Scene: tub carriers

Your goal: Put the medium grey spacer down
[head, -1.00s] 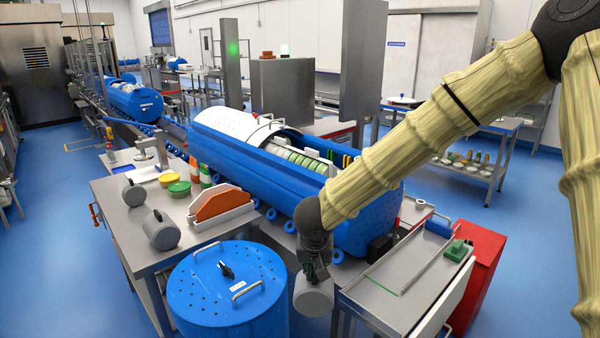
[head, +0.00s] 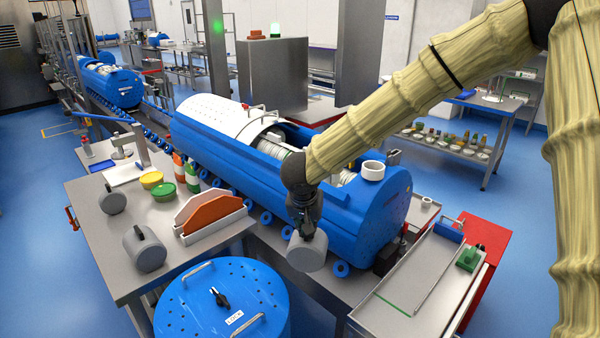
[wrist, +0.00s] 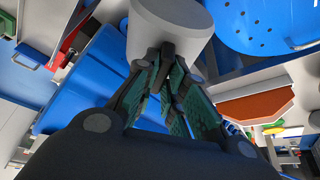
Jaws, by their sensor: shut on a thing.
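My gripper (head: 304,226) is shut on a grey cylindrical spacer (head: 307,251), which hangs tilted below it in the head view. In the wrist view the held spacer (wrist: 165,30) sits between and beyond the fingertips (wrist: 170,58). It is in the air, in front of the blue tub's side and near the blue drum. Two more grey cylinders with handles stand apart on the left steel bench, a smaller one (head: 112,201) at the back and a larger one (head: 145,249) in front.
A lidded blue drum (head: 225,300) stands in front. The long blue tub (head: 235,150) lies behind my gripper. A steel tray table (head: 420,285) is at right.

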